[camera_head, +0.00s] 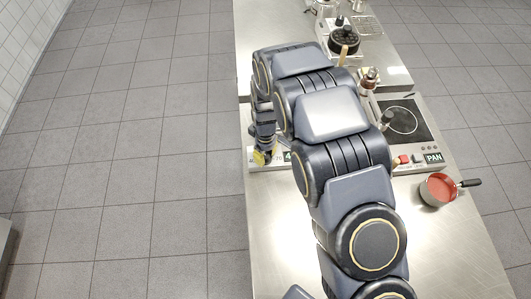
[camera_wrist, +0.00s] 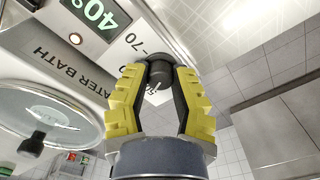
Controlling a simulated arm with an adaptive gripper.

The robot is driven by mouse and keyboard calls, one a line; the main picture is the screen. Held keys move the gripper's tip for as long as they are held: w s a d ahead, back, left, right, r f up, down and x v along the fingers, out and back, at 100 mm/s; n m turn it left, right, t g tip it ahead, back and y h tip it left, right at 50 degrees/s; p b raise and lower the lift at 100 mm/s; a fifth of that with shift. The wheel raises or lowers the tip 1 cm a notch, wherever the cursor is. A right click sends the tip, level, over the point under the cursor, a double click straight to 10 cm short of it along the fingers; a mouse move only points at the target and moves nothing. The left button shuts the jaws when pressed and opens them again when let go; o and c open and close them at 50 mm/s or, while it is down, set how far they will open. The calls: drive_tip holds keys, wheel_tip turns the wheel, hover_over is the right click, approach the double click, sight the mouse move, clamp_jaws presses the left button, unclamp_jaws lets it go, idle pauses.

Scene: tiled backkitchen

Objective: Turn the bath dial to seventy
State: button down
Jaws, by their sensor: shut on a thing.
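The bath dial (camera_wrist: 160,72) is a dark round knob on the front of the water bath (camera_wrist: 52,48), seen in the wrist view. My gripper (camera_wrist: 161,80) has its yellow-padded fingers on both sides of the dial and is shut on it. Printed numbers show near the dial, with 70 readable on the panel beside it. A green display (camera_wrist: 97,14) reads 40°. I cannot clearly tell where the dial's pointer stands. In the head view my gripper (camera_head: 263,155) is at the counter's left edge, and my arm hides most of the bath.
A hob (camera_head: 403,122) with a PAN label stands right of my arm. A red saucepan (camera_head: 437,190) is on the steel counter (camera_head: 450,250) in front of it. The tiled floor at left is clear.

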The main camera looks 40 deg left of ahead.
drive_tip(key=m, duration=0.5)
drive_tip(key=shift+f+m, duration=0.1)
drive_tip(key=shift+m, duration=0.2)
drive_tip(key=m, duration=1)
drive_tip(key=shift+m, duration=0.4)
drive_tip(key=m, duration=0.4)
drive_tip(key=shift+m, duration=0.4)
drive_tip(key=c, duration=0.8)
unclamp_jaws()
